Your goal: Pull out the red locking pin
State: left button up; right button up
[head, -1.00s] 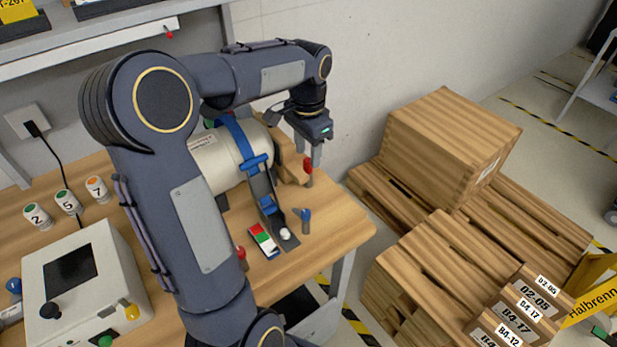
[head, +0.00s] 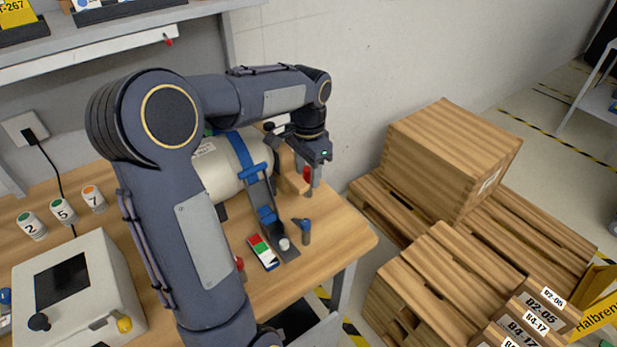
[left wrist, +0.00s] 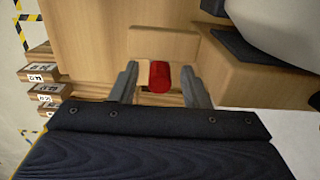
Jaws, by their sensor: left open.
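The red locking pin (head: 307,174) stands at the wooden block near the table's right end, beside the white cylinder. In the left wrist view the red pin (left wrist: 160,76) shows as a short red cylinder between two finger pads, with a visible gap on each side. My left gripper (head: 312,186) is open around it, pointing down; its fingers partly cover the pin in the head view. How far the pin sits in the block is hidden. My right gripper is not in view.
The white cylinder (head: 213,170) with a blue strap lies close left of the gripper. A blue-handled pin (head: 304,228) and a red-white-green block (head: 262,252) are on the table (head: 335,238) in front. Pallets with a wooden crate (head: 452,150) stand at right.

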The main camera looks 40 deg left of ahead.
aim_at(308, 169)
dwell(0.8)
pick_arm(q)
jog(key=shift+c, duration=0.4)
grip_shut()
jog(key=shift+r, duration=0.1)
jog(key=shift+r+p, duration=2.95)
